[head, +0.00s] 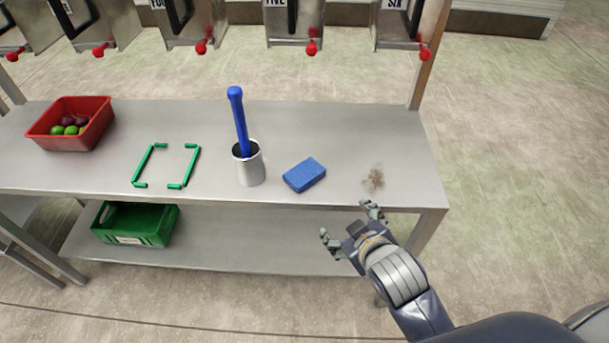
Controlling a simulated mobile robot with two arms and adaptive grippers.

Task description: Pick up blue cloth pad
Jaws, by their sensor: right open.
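The blue cloth pad (304,175) is a small rectangular block lying flat on the grey metal table (350,135), right of its middle. My right gripper (349,222) reaches in from the lower right. Its fingers are spread and empty, at the table's front edge, below and to the right of the pad and apart from it. My left gripper does not show.
A metal cup (249,168) holding a blue-handled tool (239,120) stands just left of the pad. A brown smudge (374,180) lies to its right. Green corner marks (195,160), a red bin (95,125) with fruit and a lower-shelf green crate (150,232) are further left.

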